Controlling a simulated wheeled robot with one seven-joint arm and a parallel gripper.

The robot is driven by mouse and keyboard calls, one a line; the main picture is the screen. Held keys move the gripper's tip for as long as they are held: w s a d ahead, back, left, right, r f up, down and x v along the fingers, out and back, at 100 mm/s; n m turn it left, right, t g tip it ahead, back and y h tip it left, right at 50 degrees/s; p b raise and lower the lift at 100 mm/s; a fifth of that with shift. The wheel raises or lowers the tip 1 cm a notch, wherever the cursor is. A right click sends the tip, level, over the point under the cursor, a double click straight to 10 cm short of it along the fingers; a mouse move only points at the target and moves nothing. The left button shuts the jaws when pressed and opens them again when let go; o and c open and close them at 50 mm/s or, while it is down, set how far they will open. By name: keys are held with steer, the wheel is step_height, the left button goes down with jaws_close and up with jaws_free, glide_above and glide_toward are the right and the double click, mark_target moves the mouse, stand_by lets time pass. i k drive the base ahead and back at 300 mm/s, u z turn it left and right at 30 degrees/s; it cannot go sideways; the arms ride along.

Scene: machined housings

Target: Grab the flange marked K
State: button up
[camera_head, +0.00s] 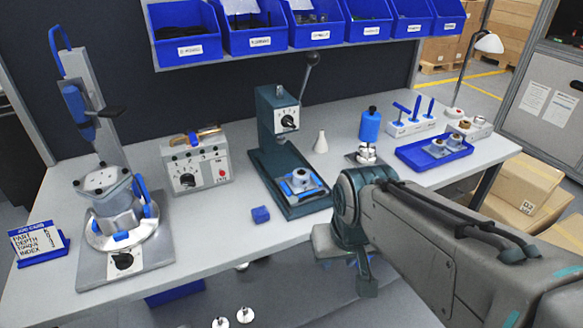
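Two silver flange-like metal parts (438,146) sit in the blue tray (408,159) at the right of the bench. Another round metal part (300,180) sits in a blue holder on the base of the green lever press, mid-bench. No letter K can be read on any of these parts. My arm reaches in from the lower right, and its wrist end hangs in front of the bench's front edge. My gripper is not clearly made out there; I cannot see its fingertips or whether it holds anything.
A green lever press (279,127), a grey control box (195,162) and a clamp fixture (122,208) stand on the bench (235,255). A job card (38,242) stands far left. Blue bins (187,33) hang behind.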

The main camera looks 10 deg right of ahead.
mark_target(298, 185)
steer(key=k, duration=0.65)
steer(key=z, duration=0.5)
steer(key=i, duration=1.45)
steer(key=u, duration=0.45)
